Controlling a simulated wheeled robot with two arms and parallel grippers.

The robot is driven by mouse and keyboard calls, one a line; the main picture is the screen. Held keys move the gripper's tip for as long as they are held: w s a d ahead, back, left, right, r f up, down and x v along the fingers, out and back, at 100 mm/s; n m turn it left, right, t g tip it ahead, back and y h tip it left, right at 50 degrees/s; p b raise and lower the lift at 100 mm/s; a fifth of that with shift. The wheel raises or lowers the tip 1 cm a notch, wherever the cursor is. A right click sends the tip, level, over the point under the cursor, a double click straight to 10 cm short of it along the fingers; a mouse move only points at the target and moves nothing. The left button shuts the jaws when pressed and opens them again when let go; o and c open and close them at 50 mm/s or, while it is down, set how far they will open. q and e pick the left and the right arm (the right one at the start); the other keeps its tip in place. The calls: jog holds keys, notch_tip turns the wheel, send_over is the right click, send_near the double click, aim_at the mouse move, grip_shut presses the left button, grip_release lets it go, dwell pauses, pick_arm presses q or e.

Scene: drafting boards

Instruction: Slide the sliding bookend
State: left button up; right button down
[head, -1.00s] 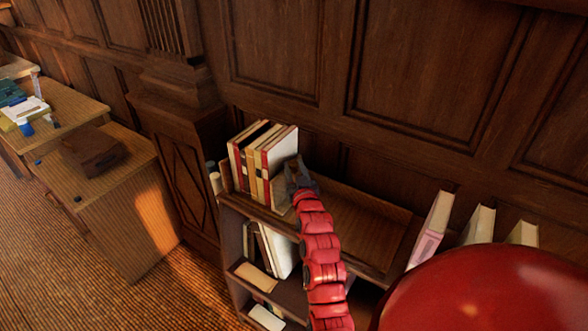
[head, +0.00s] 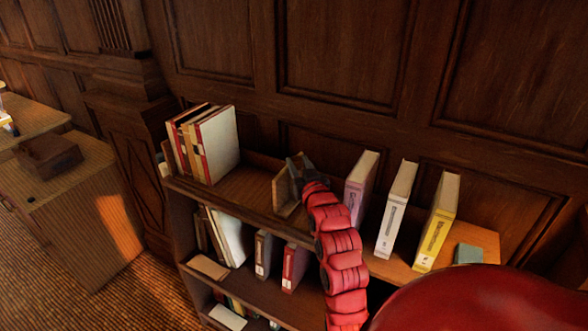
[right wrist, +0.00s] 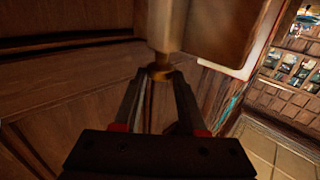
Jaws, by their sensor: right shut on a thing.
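The sliding bookend (head: 284,192), a tan upright plate, stands on the top shelf of the bookcase. A bare stretch of shelf separates it from a group of upright books (head: 207,144) at the shelf's left end. My right gripper (head: 297,170) is at the bookend's right side and hides part of it. In the right wrist view its fingers (right wrist: 158,82) are shut on a small brass-coloured knob (right wrist: 160,70) in front of the bookend's plate (right wrist: 215,32). My left gripper is not in view.
Right of my gripper, a pink book (head: 360,182), a white book (head: 396,212) and a yellow book (head: 437,225) stand apart. A small green block (head: 468,254) lies beyond them. Lower shelves (head: 262,290) hold more books. A panelled wall (head: 345,60) is close behind.

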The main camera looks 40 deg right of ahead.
jog(key=shift+s+d, duration=0.15)
jog(key=shift+s, duration=0.2)
jog(key=shift+c, duration=2.4)
grip_release()
jog(key=shift+s+f, duration=0.1)
jog(key=shift+s, duration=0.15)
jog(key=p+v, duration=1.2)
jog(key=v, duration=0.5)
